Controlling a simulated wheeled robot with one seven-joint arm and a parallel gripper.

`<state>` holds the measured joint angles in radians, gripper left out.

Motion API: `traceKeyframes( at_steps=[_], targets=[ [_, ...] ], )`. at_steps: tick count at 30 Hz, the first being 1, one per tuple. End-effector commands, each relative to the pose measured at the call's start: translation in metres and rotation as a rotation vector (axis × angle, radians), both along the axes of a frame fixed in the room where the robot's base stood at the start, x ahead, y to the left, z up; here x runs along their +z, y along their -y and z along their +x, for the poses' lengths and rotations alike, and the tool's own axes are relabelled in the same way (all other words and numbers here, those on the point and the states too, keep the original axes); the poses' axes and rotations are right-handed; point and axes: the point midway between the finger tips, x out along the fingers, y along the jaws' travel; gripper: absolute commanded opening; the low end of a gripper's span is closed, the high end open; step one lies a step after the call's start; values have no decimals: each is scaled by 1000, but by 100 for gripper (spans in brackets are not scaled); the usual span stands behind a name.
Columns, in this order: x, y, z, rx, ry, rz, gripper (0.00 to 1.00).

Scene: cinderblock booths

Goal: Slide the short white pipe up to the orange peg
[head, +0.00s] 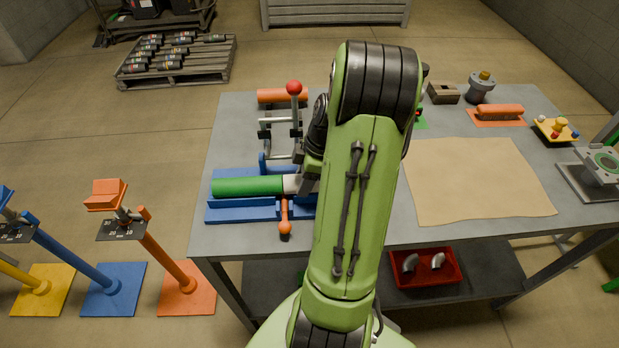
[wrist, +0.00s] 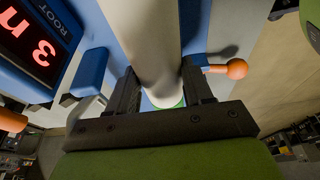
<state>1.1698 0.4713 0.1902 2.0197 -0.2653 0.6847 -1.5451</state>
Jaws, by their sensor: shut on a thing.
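The short white pipe (wrist: 148,35) runs between the two fingers of my gripper (wrist: 161,82) in the wrist view, and the gripper is shut on it. In the head view a small white part of the pipe (head: 291,183) shows at the end of a green pipe (head: 245,187); my arm hides the rest. An orange rod with a ball end (head: 285,226) sticks out of the blue fixture (head: 240,212); I cannot tell whether it is the orange peg. An orange ball (wrist: 236,68) shows beside the right finger in the wrist view. Contact with the pipe is hidden.
A display (wrist: 40,45) stands close at the left of the wrist view. A red-topped lever (head: 294,90) rises behind the fixture. A tan mat (head: 475,180) lies bare on the bench to the right. A red bin (head: 425,280) sits on the lower shelf.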

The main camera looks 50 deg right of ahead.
Motion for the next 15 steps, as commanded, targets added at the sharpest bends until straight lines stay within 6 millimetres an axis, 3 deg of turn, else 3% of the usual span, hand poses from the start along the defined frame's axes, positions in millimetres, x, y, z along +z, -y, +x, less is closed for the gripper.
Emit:
traceKeyframes(
  at_steps=[15],
  targets=[
    [1,-15,23,20,11,7,3]
  ],
)
